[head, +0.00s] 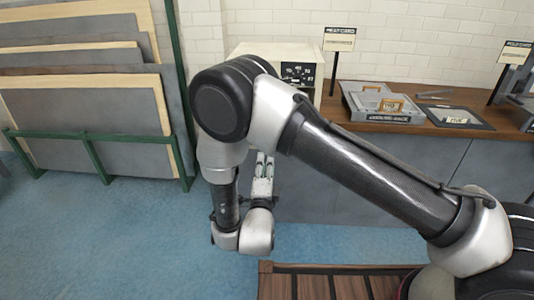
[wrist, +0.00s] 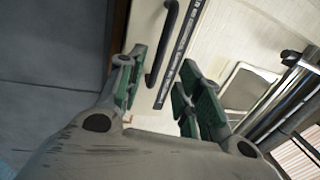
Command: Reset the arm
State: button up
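My arm is bent in the middle of the head view, its elbow high and its forearm hanging down. My gripper (head: 264,162) is in front of the grey cabinet, its fingers pointing away from me. In the wrist view my gripper (wrist: 163,92) shows two green-padded fingers standing apart, with nothing held between them. Beyond the fingers is a cream panel with a black handle (wrist: 162,45). I cannot tell whether the fingers touch anything, but a gap shows between them.
Large boards stand in a green rack (head: 90,136) at left. Blue floor (head: 110,235) is clear at lower left.

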jog(key=shift+s+f, duration=0.2)
jog(key=shift+s, duration=0.8)
